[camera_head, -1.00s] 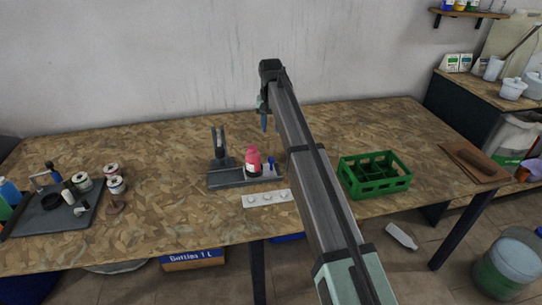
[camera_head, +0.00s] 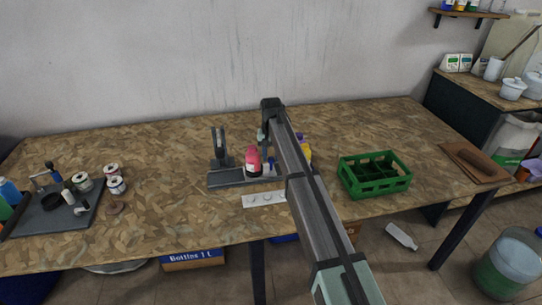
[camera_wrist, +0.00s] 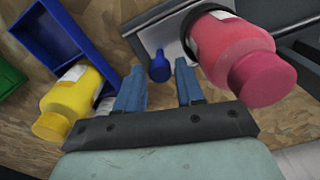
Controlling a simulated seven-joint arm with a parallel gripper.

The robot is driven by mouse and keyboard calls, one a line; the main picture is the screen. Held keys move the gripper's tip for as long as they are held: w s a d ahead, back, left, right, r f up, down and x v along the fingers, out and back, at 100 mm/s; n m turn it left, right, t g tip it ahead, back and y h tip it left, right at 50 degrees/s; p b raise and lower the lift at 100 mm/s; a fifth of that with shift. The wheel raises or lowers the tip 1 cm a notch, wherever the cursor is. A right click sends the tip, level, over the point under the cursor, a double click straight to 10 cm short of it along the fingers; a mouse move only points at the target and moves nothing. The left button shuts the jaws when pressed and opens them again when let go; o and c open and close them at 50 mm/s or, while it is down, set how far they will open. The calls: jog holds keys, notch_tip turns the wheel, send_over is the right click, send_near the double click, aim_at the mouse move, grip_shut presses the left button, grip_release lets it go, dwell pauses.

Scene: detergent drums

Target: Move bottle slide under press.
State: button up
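The pink bottle (camera_head: 253,163) stands on the grey base (camera_head: 225,180) of the press, to the right of the dark upright press column (camera_head: 219,147). In the wrist view the pink bottle (camera_wrist: 235,52) is at the upper right, with a dark ring around its body and a pink cap. A small blue knob (camera_wrist: 159,67) shows just beyond the fingertips, between them in the picture; it looks like the slide's handle. My gripper (camera_wrist: 159,80) is open, its two blue fingers apart with nothing between them. In the head view my arm partly hides the slide's right end.
A yellow bottle (camera_wrist: 75,98) and a blue bin (camera_wrist: 62,38) are left in the wrist view. A green crate (camera_head: 372,186) stands to the right. A white strip with round pieces (camera_head: 262,200) lies before the press. A dark tray (camera_head: 60,222) holds tools at far left.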

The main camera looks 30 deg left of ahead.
jog(key=shift+f, duration=0.15)
grip_shut()
dwell(0.5)
